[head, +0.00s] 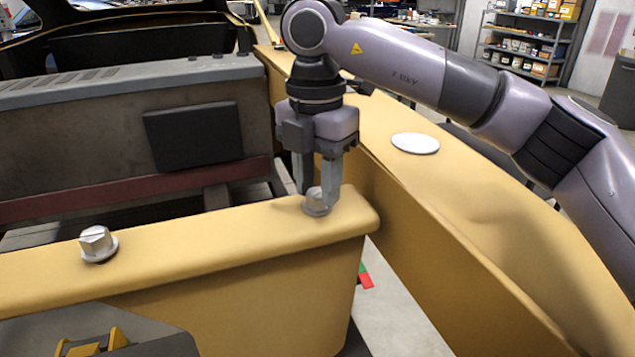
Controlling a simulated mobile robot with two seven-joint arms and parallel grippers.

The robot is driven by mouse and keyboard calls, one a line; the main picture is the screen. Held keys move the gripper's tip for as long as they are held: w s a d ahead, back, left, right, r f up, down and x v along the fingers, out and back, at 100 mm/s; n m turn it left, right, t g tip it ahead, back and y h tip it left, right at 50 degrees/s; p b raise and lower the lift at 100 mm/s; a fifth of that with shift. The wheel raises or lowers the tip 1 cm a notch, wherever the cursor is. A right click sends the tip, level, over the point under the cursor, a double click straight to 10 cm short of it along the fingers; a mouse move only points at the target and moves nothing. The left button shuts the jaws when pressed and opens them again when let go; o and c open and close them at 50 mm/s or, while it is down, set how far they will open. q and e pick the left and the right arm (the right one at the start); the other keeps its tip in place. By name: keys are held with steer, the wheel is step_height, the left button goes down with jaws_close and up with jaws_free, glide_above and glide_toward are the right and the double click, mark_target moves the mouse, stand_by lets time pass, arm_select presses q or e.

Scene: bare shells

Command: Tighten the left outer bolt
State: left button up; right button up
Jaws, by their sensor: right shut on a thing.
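Two silver hex bolts with round flanges stand on the yellow beam (200,237). One bolt (97,243) sits at the left and nothing touches it. The other bolt (316,202) sits near the beam's right end. My right gripper (318,192) points down from above and is shut on this right-hand bolt. Its fingers hide part of the bolt's head.
A grey ribbed unit (130,85) with a black plate (195,136) stands behind the beam. A yellow fender panel (450,200) with a white disc (415,143) runs along the right. Shelves (525,45) stand far back.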

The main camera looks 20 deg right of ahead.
mark_target(317, 192)
steer(key=m, duration=0.2)
steer(key=shift+r+m, duration=0.25)
steer(key=shift+m, duration=0.05)
steer(key=shift+m+b, duration=0.5)
steer(key=shift+m, duration=0.7)
steer(key=o, duration=0.9)
steer(key=shift+o, duration=0.8)
steer(key=shift+f, duration=0.1)
step_height(317, 192, up, 6)
steer(key=shift+r, duration=0.1)
steer(key=shift+r+p, duration=0.3)
steer(key=shift+r, duration=0.2)
